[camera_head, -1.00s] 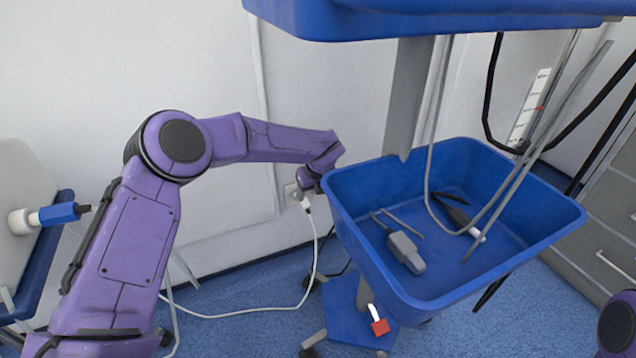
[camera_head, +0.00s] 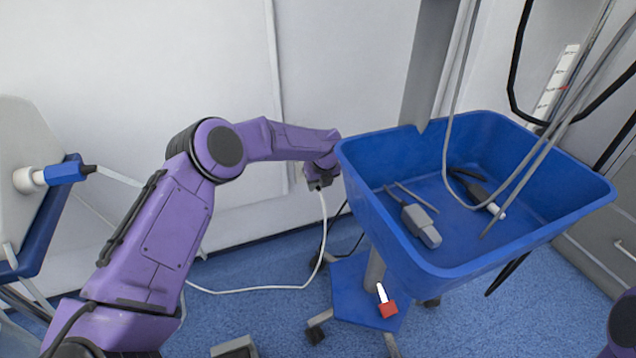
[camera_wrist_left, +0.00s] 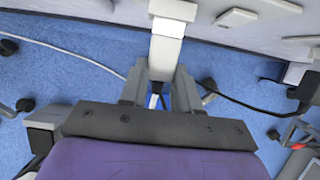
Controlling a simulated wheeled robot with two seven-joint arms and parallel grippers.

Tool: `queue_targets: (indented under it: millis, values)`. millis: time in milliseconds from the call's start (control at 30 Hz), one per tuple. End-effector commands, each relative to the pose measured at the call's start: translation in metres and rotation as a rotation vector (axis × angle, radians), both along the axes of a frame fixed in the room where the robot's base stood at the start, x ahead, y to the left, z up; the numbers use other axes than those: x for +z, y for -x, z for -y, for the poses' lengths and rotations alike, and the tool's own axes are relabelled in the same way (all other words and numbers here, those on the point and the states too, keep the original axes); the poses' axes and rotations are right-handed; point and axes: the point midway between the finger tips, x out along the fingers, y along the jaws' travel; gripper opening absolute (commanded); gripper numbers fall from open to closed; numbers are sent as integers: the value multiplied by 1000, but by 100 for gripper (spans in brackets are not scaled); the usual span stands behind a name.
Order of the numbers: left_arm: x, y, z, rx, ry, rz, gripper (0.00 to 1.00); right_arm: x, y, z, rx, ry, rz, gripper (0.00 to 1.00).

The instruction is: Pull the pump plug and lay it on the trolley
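The white plug (camera_wrist_left: 164,55) is between the fingers of my left gripper (camera_wrist_left: 162,78) in the left wrist view; the fingers appear to press on its sides. Its far end is at the wall, and I cannot tell whether it is still seated in a socket. In the head view my left gripper (camera_head: 319,184) is by the wall, left of the trolley, hiding most of the plug. The white cord (camera_head: 325,225) hangs from it to the floor. The blue trolley (camera_head: 395,240) has a deep basin on a wheeled base. My right gripper is out of view.
A grey handheld device (camera_head: 422,226) and dark tools lie in the basin; its near left part is bare. Grey tubes (camera_head: 535,150) hang across it. A dark plug with a black cable (camera_wrist_left: 306,92) is right of the gripper. A bed edge (camera_head: 50,215) is at left.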

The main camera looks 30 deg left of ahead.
Motion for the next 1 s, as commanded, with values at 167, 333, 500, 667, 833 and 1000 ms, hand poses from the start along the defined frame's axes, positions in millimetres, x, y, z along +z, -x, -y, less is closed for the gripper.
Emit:
queue_targets:
  millis: [167,333,500,667,833,1000]
  values:
    - [0,0,0,0,0,0,0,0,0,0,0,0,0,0]
    - [2,0,0,0,4,-4,0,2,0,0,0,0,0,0]
    - [5,0,-1,1,31,-27,0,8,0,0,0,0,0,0]
    - [4,0,0,-2,40,-36,0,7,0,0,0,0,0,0]
    - [4,0,0,-2,40,-35,0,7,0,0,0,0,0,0]
    - [5,2,3,-2,40,-36,0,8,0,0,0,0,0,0]
